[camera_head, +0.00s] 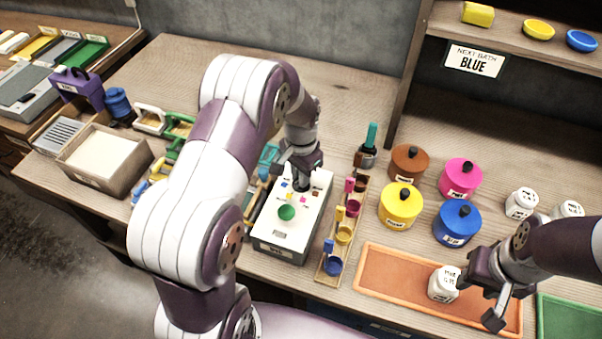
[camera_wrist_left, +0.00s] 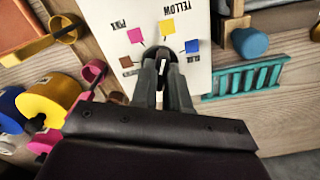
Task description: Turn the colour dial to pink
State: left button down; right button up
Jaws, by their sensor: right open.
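The dial box (camera_head: 268,232) is white on top, with a round green button (camera_head: 286,212) and small colour patches. In the left wrist view the dark colour dial (camera_wrist_left: 158,52) sits among a pink patch (camera_wrist_left: 134,35), a yellow patch (camera_wrist_left: 167,27), a blue patch (camera_wrist_left: 192,46) and a brown patch (camera_wrist_left: 125,61). My left gripper (camera_head: 300,180) reaches down to the dial. Its fingers (camera_wrist_left: 162,68) are close together around the knob. They hide much of it, so where it points is unclear. My right gripper (camera_head: 478,300) is open beside a white jar (camera_head: 443,284).
An orange tray (camera_head: 388,272) holds the white jar. A wooden rack (camera_head: 329,279) with coloured cups stands right of the box. Brown (camera_head: 408,164), pink (camera_head: 461,178), yellow (camera_head: 400,205) and blue (camera_head: 457,223) pots stand behind the tray. A sign (camera_head: 474,61) reads "next batch blue".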

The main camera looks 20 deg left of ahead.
pick_arm(q)
jog(key=shift+r+n, duration=0.1)
jog(key=shift+n, duration=0.3)
jog(key=n+p, duration=0.1)
jog(key=n, duration=0.2)
jog(key=n+p, duration=0.1)
jog(key=n, duration=0.4)
jog(key=shift+n+p, duration=0.4)
jog(key=shift+w, duration=0.1)
jog(key=c, duration=1.1)
grip_release()
notch_tip(320, 180, up, 13)
jog(key=shift+f+b, duration=0.15)
jog(key=shift+b, duration=0.55)
